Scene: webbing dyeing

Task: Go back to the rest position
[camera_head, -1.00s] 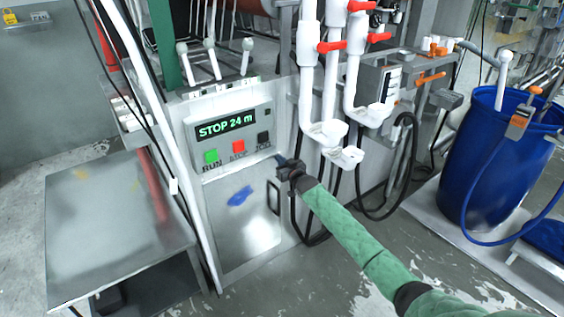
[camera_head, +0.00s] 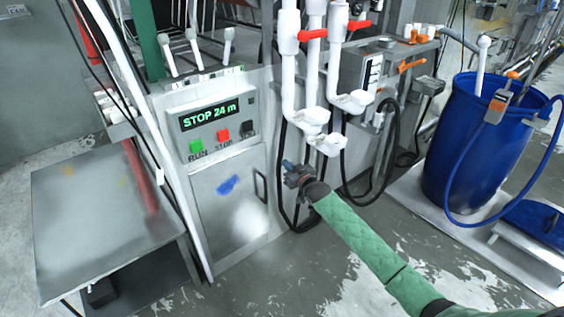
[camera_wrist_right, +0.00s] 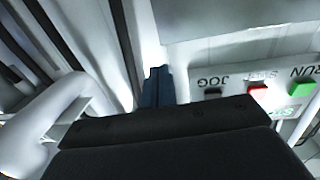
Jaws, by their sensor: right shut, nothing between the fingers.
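My right arm, in a green sleeve, comes in from the lower right in the head view. Its gripper (camera_head: 289,166) is shut and empty, in front of the right side of the machine cabinet and apart from the control panel. The panel (camera_head: 210,122) reads "STOP 24 m" and has a green RUN button (camera_head: 196,147), a red STOP button (camera_head: 223,136) and a dark JOG button (camera_head: 248,128). In the right wrist view the shut fingers (camera_wrist_right: 158,86) point near the upside-down panel buttons. My left gripper is not in view.
White pipes with red valve handles (camera_head: 313,35) and white cups stand just behind the gripper. A black hose (camera_head: 391,150) hangs at their right. A blue barrel (camera_head: 480,150) stands at the right. A grey metal table (camera_head: 95,220) is at the left. The floor in front is open.

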